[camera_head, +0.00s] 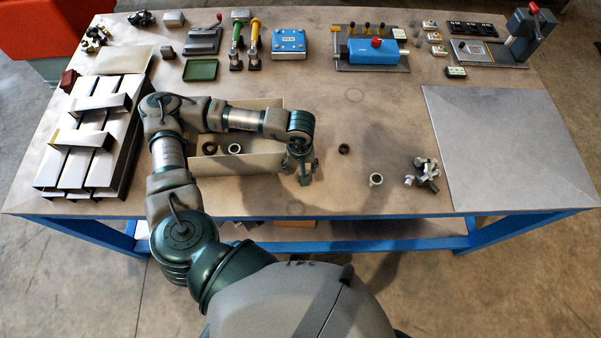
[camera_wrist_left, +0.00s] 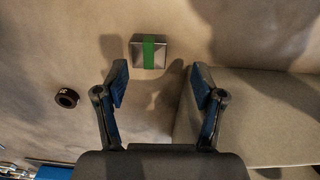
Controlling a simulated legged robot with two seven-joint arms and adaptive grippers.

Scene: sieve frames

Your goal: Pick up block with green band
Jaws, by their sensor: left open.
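The block with the green band (camera_wrist_left: 148,51) is a small grey metal block with a green stripe across its top. In the left wrist view it lies on the table beyond my fingertips, a little left of centre between them. My left gripper (camera_wrist_left: 160,82) is open and empty, its two blue-padded fingers spread apart. In the head view my left gripper (camera_head: 303,172) points down just right of the beige bin; I cannot make out the block there, as the gripper covers that spot. My right gripper is not in view.
The beige bin (camera_head: 270,162) stands close beside the gripper. A dark ring (camera_head: 344,149), a light ring (camera_head: 376,180) and a metal knob-like part (camera_head: 428,172) lie to the right. A grey plate (camera_head: 505,140) covers the right side. Metal channels (camera_head: 95,140) stand at left.

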